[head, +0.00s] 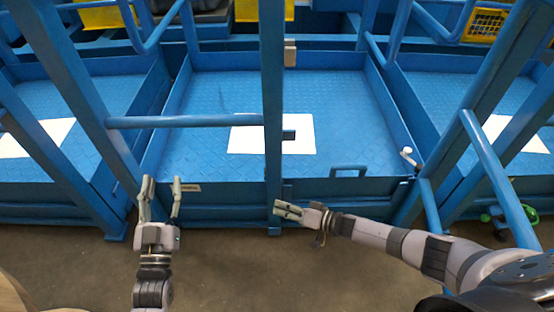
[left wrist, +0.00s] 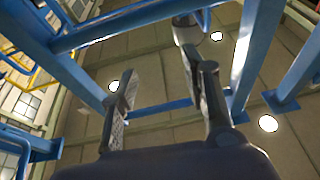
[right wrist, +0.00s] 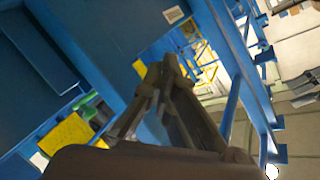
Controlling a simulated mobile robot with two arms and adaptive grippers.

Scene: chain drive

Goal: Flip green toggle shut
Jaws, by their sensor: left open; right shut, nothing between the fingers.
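A small green and black object (head: 492,216) shows low at the far right in the head view, partly behind my right arm and blue rails. It is too small to tell whether it is the green toggle. No other green toggle is clear in the head view. My left gripper (head: 161,188) is open and empty in front of the middle blue bay's front left corner. Its spread fingers also show in the left wrist view (left wrist: 165,92). My right gripper (head: 277,208) is shut and empty, pointing left beside the central blue post. Its closed fingers show in the right wrist view (right wrist: 168,75).
Blue posts (head: 272,70) and rails (head: 190,121) crowd the space.

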